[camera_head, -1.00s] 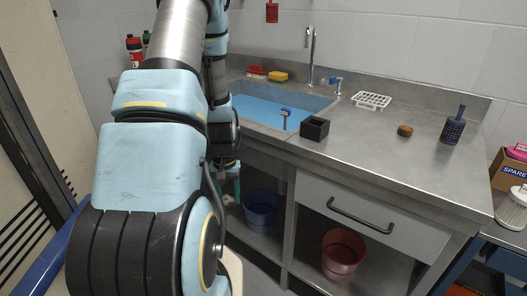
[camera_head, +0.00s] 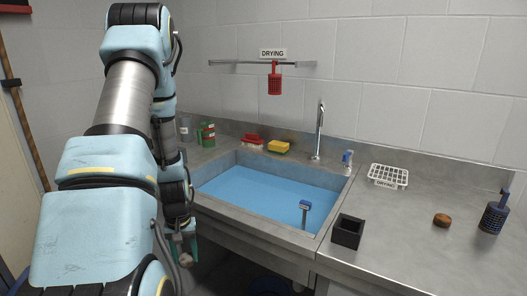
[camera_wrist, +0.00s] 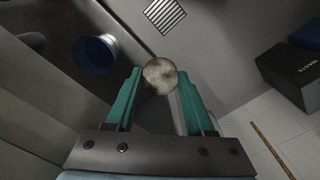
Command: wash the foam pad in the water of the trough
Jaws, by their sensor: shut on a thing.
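My gripper (camera_wrist: 160,82) is shut on a round, dirty whitish foam pad (camera_wrist: 160,74), gripped between its two green fingers in the wrist view. In the head view my gripper (camera_head: 182,248) hangs low at the left, in front of the trough and below its rim. A small part of the pad (camera_head: 186,259) shows there. The trough (camera_head: 246,223) is a grey sink set in the counter, holding blue water (camera_head: 250,190). The pad is outside the trough and apart from the water.
A black box (camera_head: 347,231), white drying rack (camera_head: 388,176), brown lump (camera_head: 442,220) and blue holder (camera_head: 493,218) are on the right counter. A tap (camera_head: 319,135), yellow sponge (camera_head: 278,147) and red brush (camera_head: 251,140) stand behind.

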